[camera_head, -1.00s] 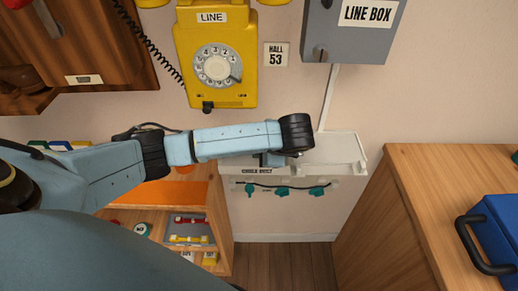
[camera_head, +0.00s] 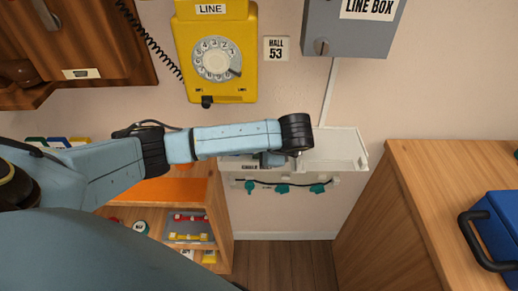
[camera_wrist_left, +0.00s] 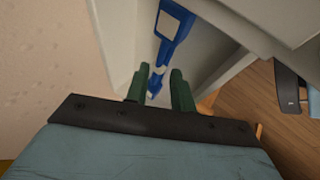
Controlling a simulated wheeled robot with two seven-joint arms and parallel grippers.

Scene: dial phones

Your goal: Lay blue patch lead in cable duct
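The blue patch lead (camera_wrist_left: 174,22) shows in the left wrist view inside the pale cable duct, running from a wide end with a white patch down to between my green fingertips. In the head view it is hidden. The cable duct (camera_head: 347,165) is a white open-topped trough on the wall; its label is partly covered. My left gripper (camera_head: 273,159) points down at the duct's middle. In the wrist view the left gripper (camera_wrist_left: 160,82) has its fingers apart, one on each side of the lead's near part, with gaps visible. My right gripper is in no view.
A yellow dial phone (camera_head: 215,50) and a grey line box (camera_head: 350,25) hang above the duct. A dark cable with teal clips (camera_head: 283,189) runs beneath it. A wooden cabinet (camera_head: 440,180) with a blue case (camera_head: 497,228) stands right; an orange-topped shelf (camera_head: 175,192) stands left.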

